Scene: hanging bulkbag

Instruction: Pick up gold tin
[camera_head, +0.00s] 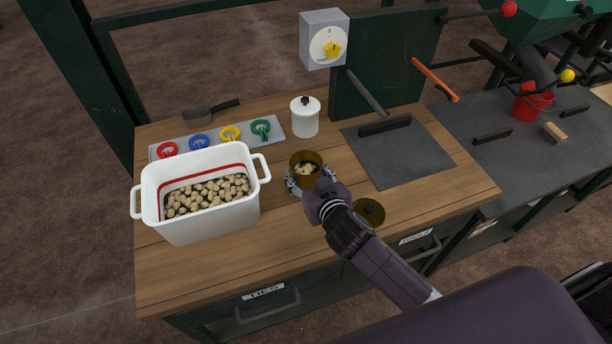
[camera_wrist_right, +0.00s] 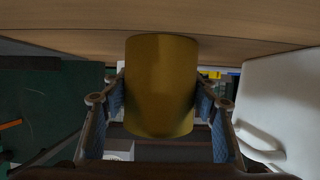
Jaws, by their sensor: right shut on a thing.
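The gold tin (camera_head: 306,160) stands open on the wooden worktop, with pale pieces showing inside it. My right gripper (camera_head: 309,182) is around the tin, with a finger on each side. In the right wrist view the tin (camera_wrist_right: 161,85) fills the middle, between the two blue finger pads of my right gripper (camera_wrist_right: 166,105). The gripper is shut on the tin. I cannot tell whether the tin's base touches the worktop. A round gold lid (camera_head: 369,212) lies on the worktop to the right of my right wrist. My left gripper is not in view.
A white bin (camera_head: 207,230) with several pale pieces stands left of the tin. A white lidded canister (camera_head: 305,118) stands behind it. A tray (camera_head: 276,126) with coloured rings and a scoop (camera_head: 200,115) are at the back. A dark plate (camera_head: 398,155) lies right.

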